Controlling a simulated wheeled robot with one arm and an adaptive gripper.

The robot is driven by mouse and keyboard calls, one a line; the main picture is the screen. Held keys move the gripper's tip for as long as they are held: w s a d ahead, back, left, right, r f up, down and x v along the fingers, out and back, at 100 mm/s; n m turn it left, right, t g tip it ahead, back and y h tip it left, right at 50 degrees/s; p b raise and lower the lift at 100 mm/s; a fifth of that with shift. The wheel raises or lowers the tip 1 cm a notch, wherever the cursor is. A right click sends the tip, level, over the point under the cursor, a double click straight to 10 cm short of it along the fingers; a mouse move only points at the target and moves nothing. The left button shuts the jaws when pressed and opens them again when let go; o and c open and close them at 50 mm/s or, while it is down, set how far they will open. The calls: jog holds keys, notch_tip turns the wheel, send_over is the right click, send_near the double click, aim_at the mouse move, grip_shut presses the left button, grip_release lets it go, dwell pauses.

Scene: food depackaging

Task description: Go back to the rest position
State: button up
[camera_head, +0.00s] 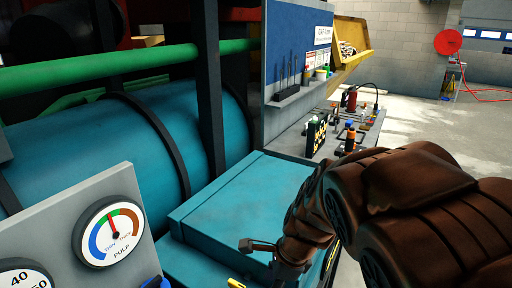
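My brown, padded arm reaches in from the right side of the head view and bends down toward the bottom middle. At its end my gripper (268,256) hangs low in front of a teal box-shaped housing (235,205). A dark finger points left from it. The rest of the gripper is partly hidden and small, so I cannot tell whether it is open or shut. I see nothing held in it.
A grey panel with a PULP gauge (108,232) stands at the lower left. Behind it are a large teal tank (95,150) and a green pipe (120,64). A cluttered workbench (322,120) stands at the back. Open floor (425,120) lies to the right.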

jog(key=s+d+r+n+g+h, duration=0.1)
jog(key=s+d+n, duration=0.6)
jog(key=s+n, duration=0.2)
jog(key=s+d+r+n+g+h, duration=0.2)
jog(key=s+d+n, duration=0.5)
jog(key=s, duration=0.5)
jog(key=shift+s+d+r+n, duration=0.15)
jog(key=shift+d+n, duration=0.2)
jog(key=shift+n, duration=0.75)
